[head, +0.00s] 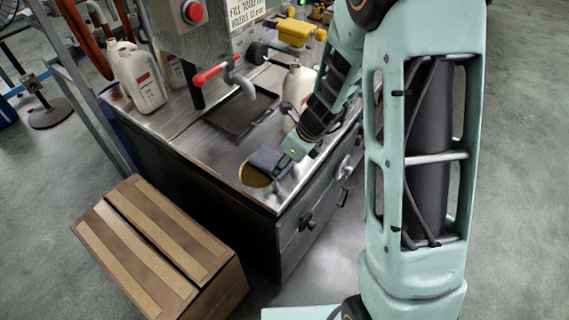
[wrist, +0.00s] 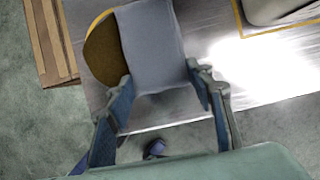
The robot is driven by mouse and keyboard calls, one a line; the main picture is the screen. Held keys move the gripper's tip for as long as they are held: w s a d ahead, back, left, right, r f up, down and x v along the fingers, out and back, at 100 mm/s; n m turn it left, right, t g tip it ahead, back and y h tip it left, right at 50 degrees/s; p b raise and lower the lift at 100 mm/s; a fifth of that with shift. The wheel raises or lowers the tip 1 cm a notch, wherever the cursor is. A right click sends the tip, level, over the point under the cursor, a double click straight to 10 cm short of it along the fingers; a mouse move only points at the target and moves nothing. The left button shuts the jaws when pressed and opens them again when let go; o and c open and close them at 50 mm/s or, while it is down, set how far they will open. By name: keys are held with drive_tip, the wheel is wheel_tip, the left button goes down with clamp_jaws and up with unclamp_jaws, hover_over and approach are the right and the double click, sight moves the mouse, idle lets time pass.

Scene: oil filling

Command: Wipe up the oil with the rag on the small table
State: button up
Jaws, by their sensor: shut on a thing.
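My gripper (head: 284,161) is low over the front corner of the metal bench top (head: 215,150), shut on a grey-blue rag (head: 264,160). In the wrist view the rag (wrist: 150,40) lies between my two fingers and extends forward from them. A brown oil patch with a yellow rim (head: 252,177) is at the bench's front edge, partly covered by the rag. It also shows to the left of the rag in the wrist view (wrist: 103,52). I cannot tell whether the rag is pressed on the oil or just above it.
A tap with a red handle (head: 212,72) overhangs a dark recessed tray (head: 240,112) behind the rag. White bottles stand at the back left (head: 140,78) and beside my forearm (head: 298,86). A brown wooden step (head: 150,240) stands on the floor before the bench.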

sight(264, 187)
drive_tip(key=s+a, duration=0.1)
drive_tip(key=s, duration=0.1)
drive_tip(key=s+a, duration=0.3)
drive_tip(key=s, duration=0.1)
drive_tip(key=shift+a+b, duration=0.3)
drive_tip(key=shift+b, duration=0.1)
drive_tip(key=shift+w+d+p, duration=0.45)
drive_tip(key=shift+w+d, duration=0.65)
drive_tip(key=shift+w, duration=0.3)
drive_tip(key=shift+s+d+r+p, duration=0.45)
drive_tip(key=shift+d+r+p, duration=0.1)
drive_tip(key=shift+r, duration=0.2)
drive_tip(key=shift+s+d+r+p, duration=0.45)
drive_tip(key=shift+d+r, duration=0.1)
drive_tip(key=shift+r, duration=0.25)
drive_tip(key=shift+s+d+r+p, duration=0.4)
drive_tip(key=shift+d+r+p, duration=0.15)
drive_tip(key=shift+r, duration=0.2)
drive_tip(key=shift+s+d+r, duration=0.25)
drive_tip(key=shift+d, duration=0.05)
